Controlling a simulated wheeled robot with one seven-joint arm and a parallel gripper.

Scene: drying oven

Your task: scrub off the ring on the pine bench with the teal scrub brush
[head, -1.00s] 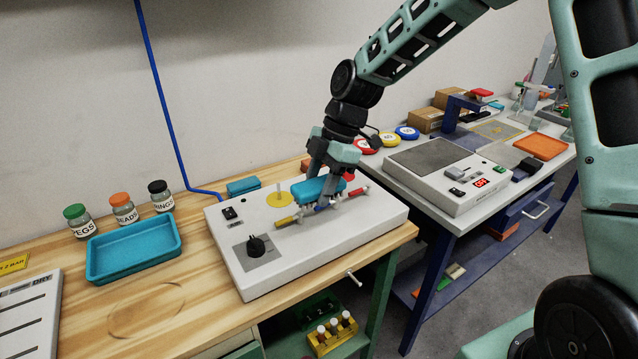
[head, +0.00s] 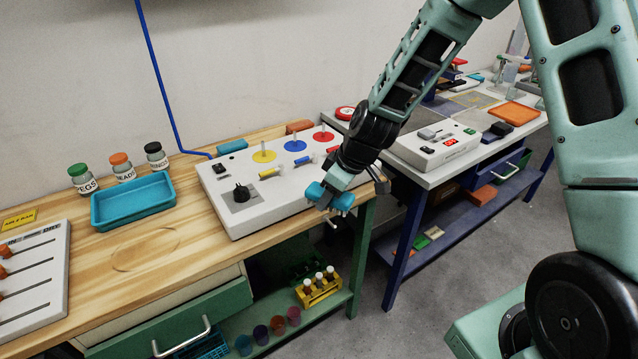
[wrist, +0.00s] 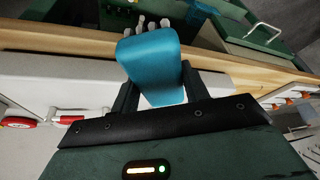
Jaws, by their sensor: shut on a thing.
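My gripper (head: 338,192) is shut on the teal scrub brush (head: 343,201), held in the air by the front right corner of the white panel box. In the wrist view the brush's teal block (wrist: 152,65) lies between the two fingers, with pale bristle tufts at its far end. The ring (head: 146,249) is a faint brownish mark on the pine bench (head: 190,262), in front of the teal tray and left of the panel box. The brush is well to the right of the ring and apart from it.
The white panel box (head: 262,206) with a black knob and colored discs stands between brush and ring. The teal tray (head: 133,201) lies behind the ring, with several jars beyond. The bench around the ring is clear.

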